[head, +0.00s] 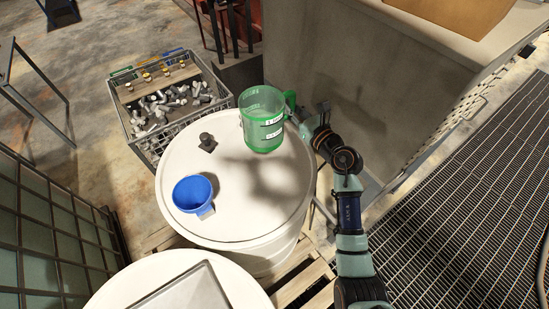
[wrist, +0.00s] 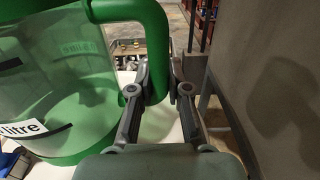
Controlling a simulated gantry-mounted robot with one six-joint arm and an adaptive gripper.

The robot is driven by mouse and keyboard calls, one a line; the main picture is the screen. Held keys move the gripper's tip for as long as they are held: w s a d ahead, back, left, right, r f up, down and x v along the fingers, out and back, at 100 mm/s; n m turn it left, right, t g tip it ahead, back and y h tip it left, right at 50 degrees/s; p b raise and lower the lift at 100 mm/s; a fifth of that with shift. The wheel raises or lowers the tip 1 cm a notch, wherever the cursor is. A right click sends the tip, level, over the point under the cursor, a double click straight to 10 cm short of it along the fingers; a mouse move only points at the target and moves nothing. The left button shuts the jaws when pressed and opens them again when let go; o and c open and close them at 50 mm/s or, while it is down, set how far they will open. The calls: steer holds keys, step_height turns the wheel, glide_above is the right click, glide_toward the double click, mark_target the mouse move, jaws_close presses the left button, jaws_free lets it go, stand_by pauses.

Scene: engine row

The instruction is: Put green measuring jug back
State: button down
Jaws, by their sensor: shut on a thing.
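The green measuring jug (head: 262,128), see-through with white label strips, is upright over the back of the white drum's top (head: 245,215). I cannot tell whether its base touches the drum. It fills the left of the wrist view (wrist: 62,75). Its handle (head: 290,101) faces right, toward my gripper (head: 301,117). In the wrist view my gripper's fingers (wrist: 160,75) are on either side of the green handle, shut on it. Part of the handle is hidden behind the left finger.
A blue cup (head: 193,193) and a small dark fitting (head: 207,142) stand on the same drum, left of the jug. A crate of metal parts (head: 168,105) is behind left. A concrete block (head: 375,80) rises close on the right. A second drum (head: 135,285) is in front.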

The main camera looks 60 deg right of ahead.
step_height(320, 180, down, 18)
steer(key=b, duration=0.6)
steer(key=shift+f, duration=0.2)
steer(key=c, duration=1.1)
jaws_free()
steer(key=shift+c, duration=0.2)
steer(key=shift+r, duration=0.15)
steer(key=shift+s+a+r, duration=0.1)
steer(key=shift+s, duration=0.05)
steer(key=v, duration=1.1)
steer(key=shift+s+a+p, duration=0.15)
steer(key=shift+s+p, duration=0.2)
steer(key=shift+p, duration=0.05)
